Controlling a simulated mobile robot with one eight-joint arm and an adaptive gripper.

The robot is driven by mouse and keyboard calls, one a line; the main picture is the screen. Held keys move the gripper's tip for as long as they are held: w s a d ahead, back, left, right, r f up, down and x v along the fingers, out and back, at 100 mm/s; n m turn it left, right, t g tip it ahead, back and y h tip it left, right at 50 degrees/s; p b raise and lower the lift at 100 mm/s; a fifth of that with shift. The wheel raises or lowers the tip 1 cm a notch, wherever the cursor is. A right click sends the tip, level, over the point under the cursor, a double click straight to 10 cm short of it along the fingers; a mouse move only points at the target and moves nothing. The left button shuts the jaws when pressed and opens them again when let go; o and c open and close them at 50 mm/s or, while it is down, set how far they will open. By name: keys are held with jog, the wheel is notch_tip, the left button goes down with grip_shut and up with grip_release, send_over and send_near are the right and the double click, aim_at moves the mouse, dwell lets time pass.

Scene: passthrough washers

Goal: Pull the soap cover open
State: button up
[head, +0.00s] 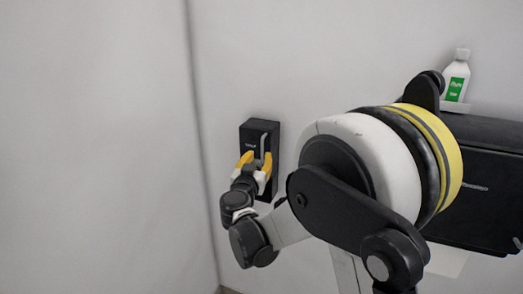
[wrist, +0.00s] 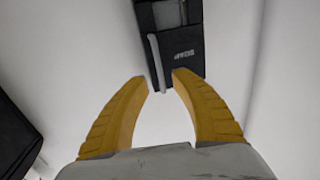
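The soap dispenser is a black box (head: 246,134) on the wall near the corner. Its black cover (wrist: 186,58), with small pale lettering, fills the top middle of the wrist view. A slim grey bar handle (wrist: 155,60) runs along the cover; it also shows in the head view (head: 263,144). My gripper (head: 257,158) is at the lower front of the dispenser. In the wrist view its yellow fingertips (wrist: 163,80) are apart, with the handle's end between them, nearer the left finger. I cannot tell whether either finger touches the handle.
A large black wall unit (head: 485,205) is at the right, partly behind my arm. A white bottle with a green label (head: 456,80) stands on a small ledge above it. A dark box (wrist: 14,140) is at the left of the wrist view. The left wall (head: 95,150) is bare.

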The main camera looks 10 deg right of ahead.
aim_at(262, 151)
jog(key=x, duration=0.5)
jog(key=shift+w+d, duration=0.1)
jog(key=shift+w, duration=0.15)
grip_shut()
